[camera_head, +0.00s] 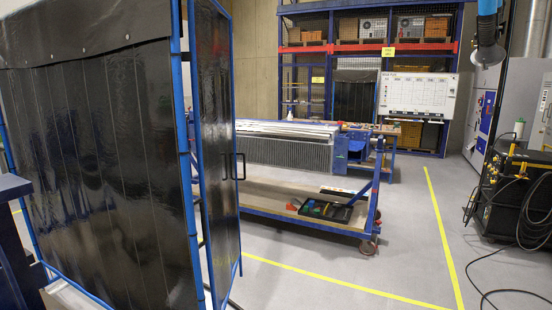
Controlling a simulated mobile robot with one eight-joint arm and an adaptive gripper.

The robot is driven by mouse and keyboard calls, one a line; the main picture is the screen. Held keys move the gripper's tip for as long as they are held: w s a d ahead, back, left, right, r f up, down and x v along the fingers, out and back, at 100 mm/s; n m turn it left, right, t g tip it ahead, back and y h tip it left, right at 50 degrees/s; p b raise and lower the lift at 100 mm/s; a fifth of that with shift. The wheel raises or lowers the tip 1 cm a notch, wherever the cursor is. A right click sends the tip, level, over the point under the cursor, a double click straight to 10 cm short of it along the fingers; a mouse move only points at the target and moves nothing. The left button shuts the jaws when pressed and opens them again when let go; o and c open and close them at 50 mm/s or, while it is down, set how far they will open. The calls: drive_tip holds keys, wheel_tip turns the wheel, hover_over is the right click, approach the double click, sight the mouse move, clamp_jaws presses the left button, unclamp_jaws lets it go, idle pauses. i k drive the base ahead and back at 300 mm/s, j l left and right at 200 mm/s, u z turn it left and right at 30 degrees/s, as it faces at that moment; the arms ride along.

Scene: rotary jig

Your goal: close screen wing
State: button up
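A welding screen of dark, glossy strips in a blue frame (105,165) fills the left side. Its narrower wing (218,150), also dark in a blue frame, is joined at the main panel's right edge and stands swung out at an angle to it, pointing away into the room. A dark handle (239,167) is on the wing's far edge. The wing's lower edge is just above the floor. My gripper is not in view, and nothing visible is touching the wing.
A blue trolley (290,213) with a black tool tray (325,209) stands right behind the wing. Grey floor (400,235) with yellow lines is clear at centre right. A black welding cart (515,205) and cables are at right.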

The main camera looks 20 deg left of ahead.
sight(209, 55)
drive_tip(key=u, duration=1.45)
drive_tip(key=i+l, duration=0.25)
drive_tip(key=i, duration=0.35)
drive_tip(key=i+l+u, duration=0.1)
drive_tip(key=i+l, duration=0.2)
drive_tip(key=i, duration=0.3)
drive_tip(key=i+l+u, duration=0.1)
drive_tip(key=i+l, duration=0.2)
drive_tip(key=i, duration=0.3)
drive_tip(key=i+l, duration=0.35)
drive_tip(key=i, duration=0.25)
drive_tip(key=i+l+u, duration=0.1)
drive_tip(key=i+l, duration=0.25)
drive_tip(key=i, duration=0.25)
drive_tip(key=i+l, duration=0.4)
drive_tip(key=i, duration=0.2)
drive_tip(key=u, duration=0.05)
